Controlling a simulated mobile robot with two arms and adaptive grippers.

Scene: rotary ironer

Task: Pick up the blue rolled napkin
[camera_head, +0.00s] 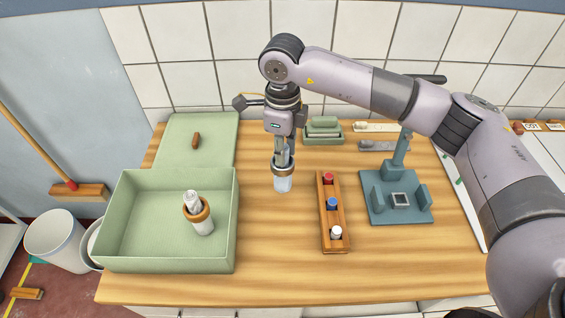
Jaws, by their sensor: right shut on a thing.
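My right gripper (282,157) reaches down over the middle of the wooden table and is shut on a rolled napkin (283,184). Another rolled napkin (203,224), white with an orange-brown ring, leans inside the open green box (232,247) at the left. My left gripper is not in view.
A wooden rack (326,215) with red, blue and white pieces stands right of the held napkin. A teal stand (380,207) is further right. A green lid (170,128) and small green box (323,134) lie behind. The front table strip is clear.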

